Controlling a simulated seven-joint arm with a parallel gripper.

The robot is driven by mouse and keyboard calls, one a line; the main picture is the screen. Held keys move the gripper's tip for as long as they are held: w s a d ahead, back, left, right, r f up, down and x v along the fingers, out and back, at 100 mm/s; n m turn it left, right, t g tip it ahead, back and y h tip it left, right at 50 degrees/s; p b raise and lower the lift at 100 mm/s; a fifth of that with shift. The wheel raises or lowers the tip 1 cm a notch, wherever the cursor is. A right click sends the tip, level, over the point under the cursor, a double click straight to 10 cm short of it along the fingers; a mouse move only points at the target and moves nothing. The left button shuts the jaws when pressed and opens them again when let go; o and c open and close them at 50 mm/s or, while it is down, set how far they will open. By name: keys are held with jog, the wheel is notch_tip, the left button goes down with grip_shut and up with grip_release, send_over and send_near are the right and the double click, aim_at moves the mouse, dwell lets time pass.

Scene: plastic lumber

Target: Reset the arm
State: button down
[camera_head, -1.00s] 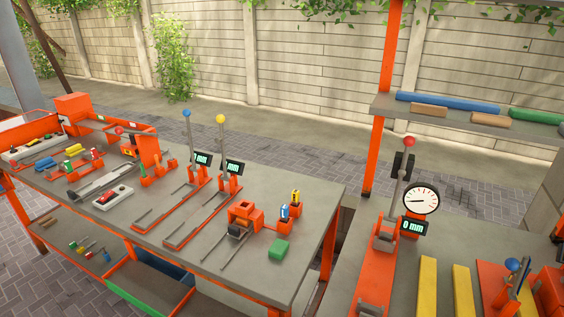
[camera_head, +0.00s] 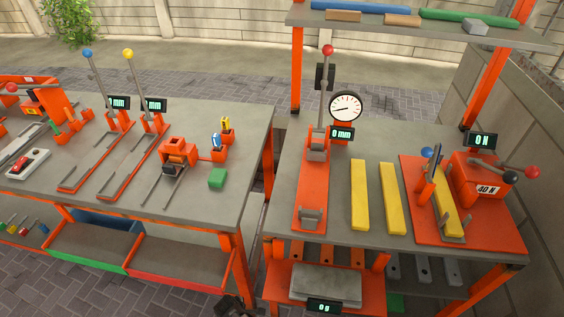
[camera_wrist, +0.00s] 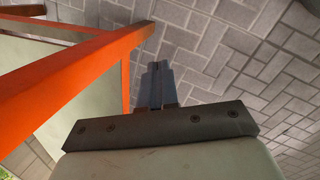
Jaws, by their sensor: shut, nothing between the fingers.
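My gripper (camera_wrist: 158,84) is shut and empty in the wrist view, its dark fingers together above the grey paving. An orange frame leg stands just left of the fingers, apart from or touching them I cannot tell. In the head view a small dark part, likely my gripper (camera_head: 236,304), shows at the bottom edge, low in front of the gap between the two benches. The rest of my arm is out of the head view.
A scale (camera_head: 325,285) sits below. Open paving (camera_head: 80,285) lies in front.

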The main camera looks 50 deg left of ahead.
jog(key=w+d+f+m+h, duration=0.2)
jog(key=w+d+m, duration=0.2)
jog(key=w+d, duration=0.5)
jog(key=w+d+f+m+g+h, duration=0.1)
jog(key=w+d+m, duration=0.2)
jog(key=w+d, duration=0.6)
jog(key=w+d+f+m+h, duration=0.2)
jog(key=w+d+m, duration=0.3)
jog(key=d, duration=0.6)
jog(key=w+d+r+m+g, duration=0.2)
jog(key=d+m+g, duration=0.35)
jog(key=d, duration=0.95)
jog(key=s+d+r+m+g+y, duration=0.1)
jog(key=s+d+r+m+y, duration=0.1)
jog(key=d+m, duration=0.4)
jog(key=s+d+r+m+g+y, duration=0.1)
jog(key=s+d+r+m, duration=0.1)
jog(key=s+d+m, duration=0.3)
jog(key=shift+d+m+y, duration=0.4)
jog(key=shift+d+m, duration=0.75)
jog(key=shift+d, duration=0.05)
